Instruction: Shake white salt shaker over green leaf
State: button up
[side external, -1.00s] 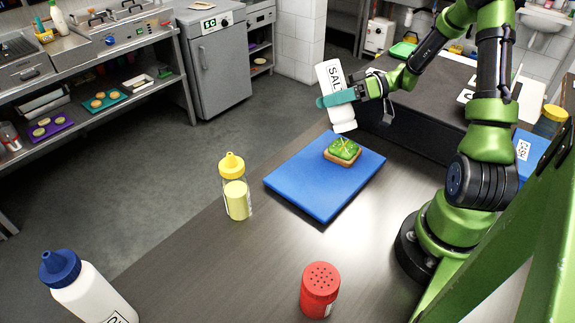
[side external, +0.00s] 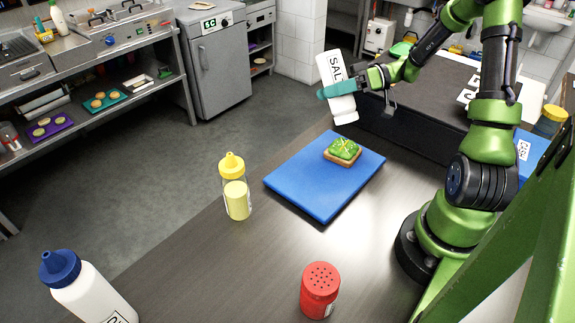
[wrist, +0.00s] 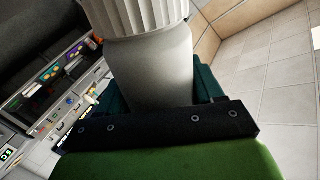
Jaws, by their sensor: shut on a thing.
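A white shaker (side external: 334,68) marked "SAL" is held in the air, tilted with its cap end down, above and behind the bread. My gripper (side external: 337,89) is shut around its middle. In the wrist view the shaker (wrist: 150,65) fills the middle, with its ribbed cap at the top, between the dark teal fingers of my gripper (wrist: 158,90). The green leaf (side external: 344,148) lies on a slice of bread (side external: 341,160), which sits on a blue cutting board (side external: 300,186). The leaf is apart from the shaker and below it.
A yellow-capped bottle (side external: 235,188) stands left of the board. A red shaker (side external: 320,290) stands in front, and a blue-capped white bottle (side external: 88,290) is at lower left. A dark box-like block (side external: 400,140) is behind the board.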

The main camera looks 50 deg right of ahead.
notch_tip(320, 180, down, 2)
jog(key=shift+f, duration=0.25)
jog(key=shift+r, duration=0.15)
jog(key=shift+r, duration=1.7)
